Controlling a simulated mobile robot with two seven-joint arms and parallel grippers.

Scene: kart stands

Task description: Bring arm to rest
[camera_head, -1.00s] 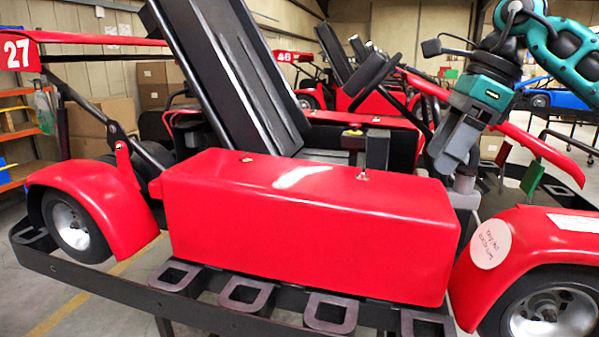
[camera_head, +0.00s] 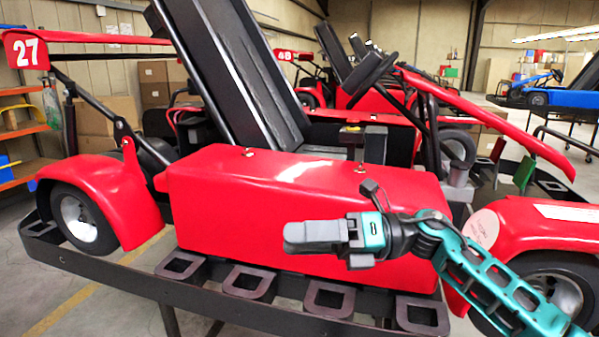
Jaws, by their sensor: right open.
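My right gripper (camera_head: 300,237) is in front of the red side box of the kart, with its arm coming in from the lower right. Its grey fingers point left, and nothing shows held in them. The red kart (camera_head: 240,205) stands on a dark stand (camera_head: 95,272) with several cup-like loops along its near edge. My left gripper is not in view.
An orange shelf (camera_head: 25,130) and cardboard boxes (camera_head: 107,118) stand at the back left. Other red karts (camera_head: 310,90) stand behind. A blue kart (camera_head: 560,97) on a stand is at the back right. The floor in front of the stand is clear.

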